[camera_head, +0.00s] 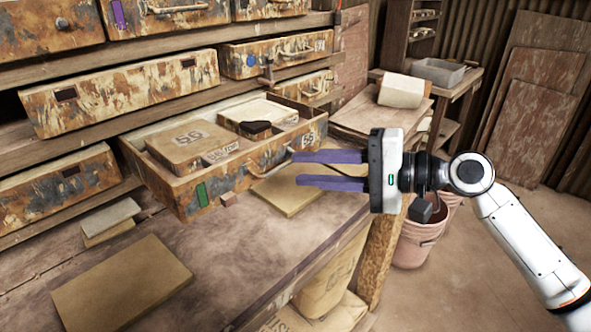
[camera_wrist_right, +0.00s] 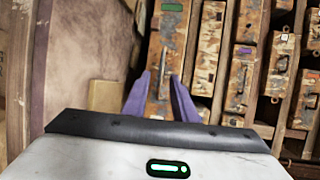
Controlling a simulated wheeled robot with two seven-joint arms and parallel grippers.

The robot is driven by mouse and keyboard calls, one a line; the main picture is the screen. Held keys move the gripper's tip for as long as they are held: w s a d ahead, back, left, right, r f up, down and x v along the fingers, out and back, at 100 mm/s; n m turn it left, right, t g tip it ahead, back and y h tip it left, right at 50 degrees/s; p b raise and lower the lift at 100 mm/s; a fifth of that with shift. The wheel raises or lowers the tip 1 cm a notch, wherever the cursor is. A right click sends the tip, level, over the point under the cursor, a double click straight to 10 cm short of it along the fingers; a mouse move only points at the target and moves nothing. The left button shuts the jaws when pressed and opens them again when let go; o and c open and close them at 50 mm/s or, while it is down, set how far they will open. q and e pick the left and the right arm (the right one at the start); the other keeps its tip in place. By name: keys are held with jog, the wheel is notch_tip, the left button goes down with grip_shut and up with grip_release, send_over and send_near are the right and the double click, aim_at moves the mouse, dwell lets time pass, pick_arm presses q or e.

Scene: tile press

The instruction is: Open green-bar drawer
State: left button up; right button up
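The green-bar drawer (camera_head: 240,168) stands pulled out from the shelf, over the bench, with a green bar (camera_head: 202,194) on its worn front. Its curved metal handle (camera_head: 268,166) is on the front, near the right end. My right gripper (camera_head: 298,169) is open, its two purple fingers pointing left, with the tips close to the handle. In the right wrist view the fingers (camera_wrist_right: 160,76) lie either side of the handle (camera_wrist_right: 164,62), with gaps, and the green bar (camera_wrist_right: 172,7) shows at the top. My left gripper is not in view.
Flat tan boards (camera_head: 120,283) lie on the bench (camera_head: 235,270). Pink buckets (camera_head: 415,243) stand below my right gripper.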

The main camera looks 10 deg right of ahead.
jog(key=v, duration=0.6)
jog(key=shift+s+d+b, duration=0.15)
jog(key=shift+d+b, duration=0.1)
jog(key=shift+b, duration=0.2)
jog(key=s+a+f+n+g+h, duration=0.1)
jog(key=s+a+f+n+h, duration=0.15)
jog(key=s+f, duration=0.65)
jog(key=s+a+f+n+g+h, duration=0.1)
jog(key=s+f+n+h, duration=0.25)
jog(key=f, duration=1.15)
jog(key=s+d+f+n+g+h, duration=0.1)
jog(key=s+d+f+h, duration=0.4)
jog(key=s, duration=0.3)
jog(key=s+d+f+n+h, duration=0.1)
jog(key=s+d+f+h, duration=0.2)
jog(key=s+d+f, duration=0.3)
jog(key=w+a+f+t+y, duration=0.2)
jog(key=w+a+f+t, duration=0.1)
jog(key=f, duration=0.7)
jog(key=shift+a+t, duration=0.8)
jog(key=shift+a, duration=0.4)
